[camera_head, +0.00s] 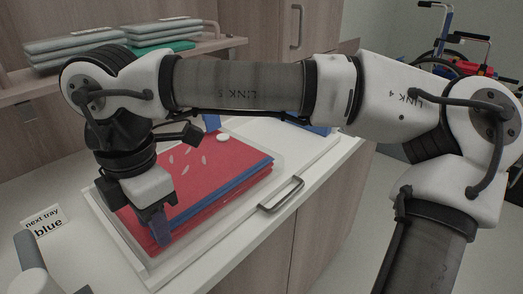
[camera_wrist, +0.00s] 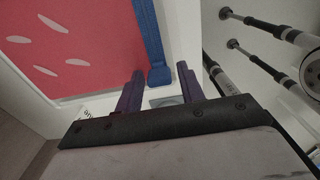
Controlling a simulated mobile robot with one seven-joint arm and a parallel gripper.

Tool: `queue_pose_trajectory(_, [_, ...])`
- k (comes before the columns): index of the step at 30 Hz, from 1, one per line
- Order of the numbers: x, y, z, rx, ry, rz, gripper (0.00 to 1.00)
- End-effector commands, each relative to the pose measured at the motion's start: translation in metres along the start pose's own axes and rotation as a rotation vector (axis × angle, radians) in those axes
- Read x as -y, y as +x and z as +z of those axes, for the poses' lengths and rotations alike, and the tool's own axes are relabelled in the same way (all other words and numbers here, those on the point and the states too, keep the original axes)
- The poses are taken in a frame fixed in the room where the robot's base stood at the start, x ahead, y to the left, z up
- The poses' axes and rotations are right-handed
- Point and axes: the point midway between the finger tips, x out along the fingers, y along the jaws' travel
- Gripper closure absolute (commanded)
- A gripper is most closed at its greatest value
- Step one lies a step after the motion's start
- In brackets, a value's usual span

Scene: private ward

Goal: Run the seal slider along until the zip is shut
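A red pouch (camera_head: 195,165) with pale oval marks lies flat on a white tray on the counter; it also shows in the wrist view (camera_wrist: 70,45). A blue band (camera_wrist: 148,25) runs along one edge of it and ends in a wider blue piece (camera_wrist: 160,75), which may be the slider. My gripper (camera_head: 160,232) is low over the pouch's near left end. In the wrist view my gripper (camera_wrist: 160,74) has its two dark purple fingers apart, one on each side of the blue piece, with gaps visible. I cannot tell how far the zip is shut.
The white tray (camera_head: 232,217) has a metal handle (camera_head: 281,195) at its front. A card reading "next tray blue" (camera_head: 43,223) stands at the left. Folded grey and green cloths (camera_head: 75,45) sit on a shelf behind. A wheelchair (camera_head: 455,50) stands at the back right.

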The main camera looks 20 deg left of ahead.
Motion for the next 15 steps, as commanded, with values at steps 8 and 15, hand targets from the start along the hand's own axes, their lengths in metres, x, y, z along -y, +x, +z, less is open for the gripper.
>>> queue_pose_trajectory(8, [0.000, -0.015, 0.000, 0.000, 0.000, 0.001, 0.62])
queue_pose_trajectory(15, [0.000, -0.045, 0.000, -0.001, 0.000, 0.001, 0.62])
